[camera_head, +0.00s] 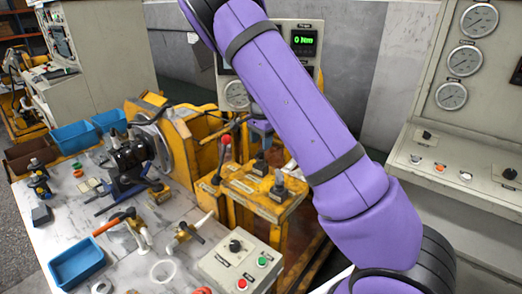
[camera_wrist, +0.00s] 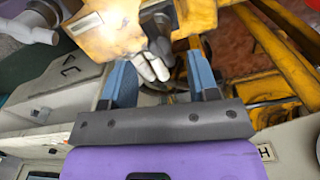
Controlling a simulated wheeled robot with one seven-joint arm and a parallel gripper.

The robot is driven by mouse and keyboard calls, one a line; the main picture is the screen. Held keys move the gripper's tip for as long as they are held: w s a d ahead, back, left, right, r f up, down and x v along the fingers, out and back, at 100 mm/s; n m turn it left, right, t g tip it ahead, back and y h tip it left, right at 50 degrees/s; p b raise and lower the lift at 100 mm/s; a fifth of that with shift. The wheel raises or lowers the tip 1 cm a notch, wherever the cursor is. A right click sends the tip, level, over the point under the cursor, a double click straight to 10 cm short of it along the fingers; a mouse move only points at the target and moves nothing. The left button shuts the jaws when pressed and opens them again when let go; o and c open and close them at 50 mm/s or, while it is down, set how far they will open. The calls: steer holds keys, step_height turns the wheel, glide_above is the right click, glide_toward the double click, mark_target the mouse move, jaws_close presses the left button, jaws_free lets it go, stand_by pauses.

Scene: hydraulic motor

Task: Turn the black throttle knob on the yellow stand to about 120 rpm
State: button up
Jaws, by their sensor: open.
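The yellow stand (camera_head: 258,196) is in the middle of the head view. On its top are two dark knobs, one at the front (camera_head: 279,188) and one farther back (camera_head: 260,165); I cannot tell which is the throttle knob. In the wrist view, my gripper (camera_wrist: 158,65) is open, with two blue fingers apart. Pale grey rounded parts (camera_wrist: 155,66) show between or beyond the fingers, below a yellow plate (camera_wrist: 108,28). I cannot tell whether they touch the fingers.
A red-tipped lever (camera_head: 226,142) rises from the stand's left. A grey button box (camera_head: 238,262) stands in front. A display (camera_head: 304,39) behind the arm reads 0 Nm. The worktop holds a blue bin (camera_head: 76,264) and tools. A gauge panel (camera_head: 470,120) is at right.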

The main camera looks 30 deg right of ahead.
mark_target(261, 154)
steer(key=shift+f, duration=2)
steer(key=c, duration=0.9)
